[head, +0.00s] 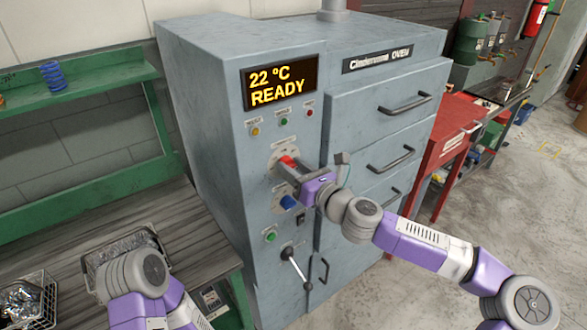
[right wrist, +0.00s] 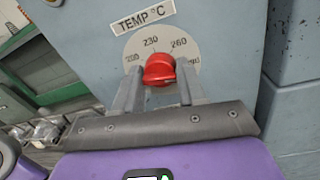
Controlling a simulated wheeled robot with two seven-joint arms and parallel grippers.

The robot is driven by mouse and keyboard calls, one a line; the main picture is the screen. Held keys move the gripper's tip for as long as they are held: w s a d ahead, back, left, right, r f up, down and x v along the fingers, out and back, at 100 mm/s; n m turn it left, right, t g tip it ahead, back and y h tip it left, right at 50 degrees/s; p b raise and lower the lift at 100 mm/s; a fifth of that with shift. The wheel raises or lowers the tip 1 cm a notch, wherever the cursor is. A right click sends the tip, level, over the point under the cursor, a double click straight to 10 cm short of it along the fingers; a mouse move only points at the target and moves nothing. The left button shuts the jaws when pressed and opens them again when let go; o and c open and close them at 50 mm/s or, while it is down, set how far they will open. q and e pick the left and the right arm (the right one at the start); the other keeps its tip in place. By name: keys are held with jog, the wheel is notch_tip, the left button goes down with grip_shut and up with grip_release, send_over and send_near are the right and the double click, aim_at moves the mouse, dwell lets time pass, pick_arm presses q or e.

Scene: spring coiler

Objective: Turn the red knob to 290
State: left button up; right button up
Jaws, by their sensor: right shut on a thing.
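The red knob (head: 287,161) sits on the grey front panel of the oven, below the display (head: 281,82), which reads 22 °C READY. In the right wrist view the knob (right wrist: 159,69) stands before a pale dial plate (right wrist: 165,36) marked 200, 230, 260 and, partly covered, what looks like 290. The knob's pointer setting cannot be read. My right gripper (right wrist: 158,90) is shut on the knob, with one finger on each side. My left arm is at the lower left in the head view; its fingers cannot be made out.
A blue knob (head: 289,202) sits just below the red one, with a green button (head: 270,237) and a lever (head: 295,268) lower down. Drawers with handles (head: 404,103) are right of the panel. A wire basket (head: 28,300) stands on the bench at left.

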jog(key=shift+w+r, duration=0.1)
jog(key=shift+r, duration=0.05)
jog(key=o, duration=1)
jog(key=v, duration=0.7)
jog(key=shift+s+d+p, duration=0.2)
jog(key=shift+s+p, duration=0.05)
jog(key=shift+p, duration=0.05)
